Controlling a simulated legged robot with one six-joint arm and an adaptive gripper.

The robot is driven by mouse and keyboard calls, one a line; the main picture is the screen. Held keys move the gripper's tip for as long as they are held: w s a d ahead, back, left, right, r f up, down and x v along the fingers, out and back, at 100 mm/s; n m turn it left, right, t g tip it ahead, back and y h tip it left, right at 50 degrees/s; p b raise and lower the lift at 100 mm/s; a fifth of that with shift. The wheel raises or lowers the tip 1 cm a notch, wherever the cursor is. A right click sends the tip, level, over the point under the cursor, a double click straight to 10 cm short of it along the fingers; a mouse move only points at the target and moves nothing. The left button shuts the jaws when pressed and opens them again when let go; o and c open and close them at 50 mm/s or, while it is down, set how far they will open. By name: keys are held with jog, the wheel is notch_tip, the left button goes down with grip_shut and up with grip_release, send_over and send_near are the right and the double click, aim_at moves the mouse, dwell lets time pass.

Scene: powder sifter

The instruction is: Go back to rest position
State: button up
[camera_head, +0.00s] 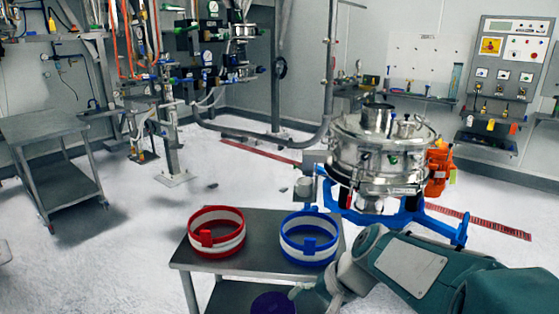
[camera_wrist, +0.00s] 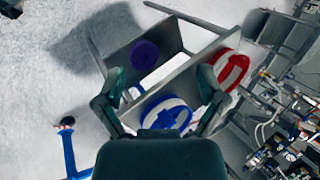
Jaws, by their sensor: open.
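My gripper (camera_wrist: 160,80) is open and empty, with its two fingers spread wide in the wrist view. My teal arm (camera_head: 410,265) reaches in from the lower right of the head view, low at the right side of a small grey table (camera_head: 262,218). A red ring with a white band (camera_head: 217,231) and a blue ring with a white band (camera_head: 309,238) sit apart on the tabletop. In the wrist view the blue ring (camera_wrist: 166,113) lies between the fingers in the picture, partly hidden, and the red ring (camera_wrist: 231,70) is beyond the right finger.
A purple round piece (camera_head: 273,303) lies on the table's lower shelf. A steel sifter vessel (camera_head: 382,150) on a blue frame (camera_head: 440,225) stands behind the table. A grey cart (camera_head: 45,130) stands at left. White floor between is mostly open.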

jog(key=s+d+r+n+t+h, duration=0.1)
jog(key=s+d+r+n+h, duration=0.1)
jog(key=s+d, duration=0.3)
jog(key=s+d+r+n+t+h, duration=0.2)
jog(key=s+d+h, duration=0.2)
jog(key=s, duration=0.4)
jog(key=shift+d+r+t, duration=0.25)
jog(key=shift+d+t, duration=0.05)
jog(key=shift+d, duration=0.1)
